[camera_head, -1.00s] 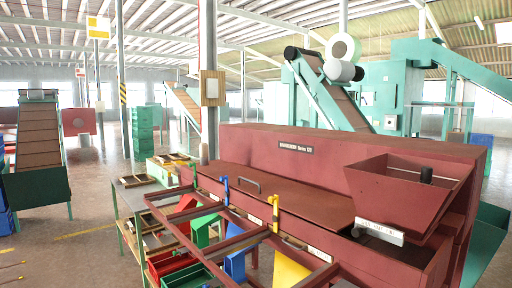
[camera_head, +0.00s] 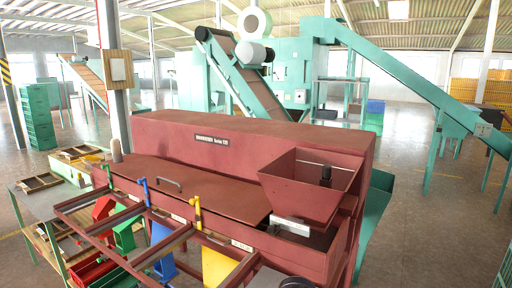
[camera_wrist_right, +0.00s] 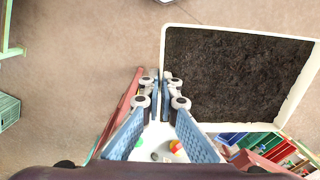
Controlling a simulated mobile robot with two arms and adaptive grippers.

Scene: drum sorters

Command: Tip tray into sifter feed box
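The tray (camera_wrist_right: 168,50), with a pale rim and dark loose material filling it, is in the right wrist view, at centre right. My right gripper (camera_wrist_right: 161,90) has its two blue-padded fingers close together on the tray's left rim and looks shut on it. The exact contact is partly hidden by the fingertips. The red sifter (camera_head: 215,152) stands in the middle of the head view. Its flared red feed box (camera_head: 300,190) sits at its right end, with a dark upright piece inside. The tray and both grippers cannot be made out in the head view.
A red frame over coloured chutes, including a blue one (camera_head: 162,250) and a yellow one (camera_head: 217,268), runs along the sifter's front. A workbench (camera_head: 30,205) with small trays stands at left. Teal conveyors (camera_head: 400,75) stand behind. Open floor (camera_head: 430,240) lies at right.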

